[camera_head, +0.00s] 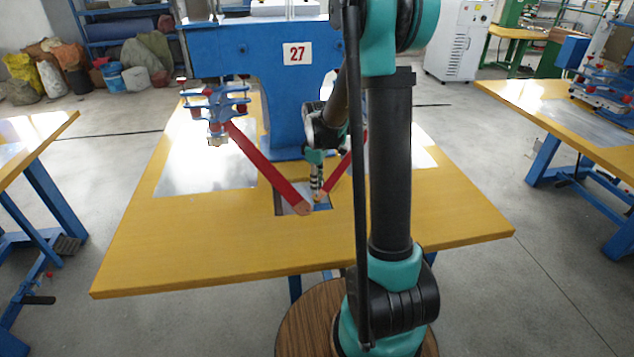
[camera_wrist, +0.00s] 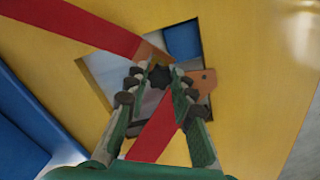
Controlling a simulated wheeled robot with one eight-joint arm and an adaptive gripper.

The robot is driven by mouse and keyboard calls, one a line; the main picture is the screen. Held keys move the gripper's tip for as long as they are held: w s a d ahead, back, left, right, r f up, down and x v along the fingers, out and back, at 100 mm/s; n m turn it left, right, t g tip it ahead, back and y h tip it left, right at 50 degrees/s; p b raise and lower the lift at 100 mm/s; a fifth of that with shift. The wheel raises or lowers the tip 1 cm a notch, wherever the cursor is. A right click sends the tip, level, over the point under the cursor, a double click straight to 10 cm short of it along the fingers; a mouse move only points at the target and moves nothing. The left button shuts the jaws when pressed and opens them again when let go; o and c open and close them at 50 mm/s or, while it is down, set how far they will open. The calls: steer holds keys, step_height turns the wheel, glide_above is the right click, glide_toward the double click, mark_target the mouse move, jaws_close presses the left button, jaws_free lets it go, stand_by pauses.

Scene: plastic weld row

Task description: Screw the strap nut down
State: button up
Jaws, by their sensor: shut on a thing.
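The strap nut is a dark star-shaped knob (camera_wrist: 160,74) between my gripper's fingertips in the wrist view. My gripper (camera_wrist: 158,80) is shut on it, one finger on each side. In the head view my gripper (camera_head: 317,188) points down over the opening in the table, and the nut cannot be made out there. Two red straps with tan ends run down to this spot: the left strap (camera_head: 262,168) and the right strap (camera_head: 345,165). In the wrist view one strap (camera_wrist: 90,27) enters from the upper left and the other (camera_wrist: 155,132) from below. The nut's thread is hidden.
A square opening (camera_wrist: 96,68) is cut in the yellow table (camera_head: 190,245), under the straps. The blue machine body numbered 27 (camera_head: 228,62) stands behind. A blue clamp fixture (camera_head: 215,103) hangs at the left. The table's front is clear.

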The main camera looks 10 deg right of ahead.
steer(key=shift+f, duration=0.35)
steer(key=shift+f, duration=0.85)
stand_by(1.4)
steer(key=m, duration=1.2)
steer(key=shift+m, duration=0.3)
steer(key=m, duration=0.7)
steer(key=shift+a, duration=0.1)
steer(key=o, duration=0.8)
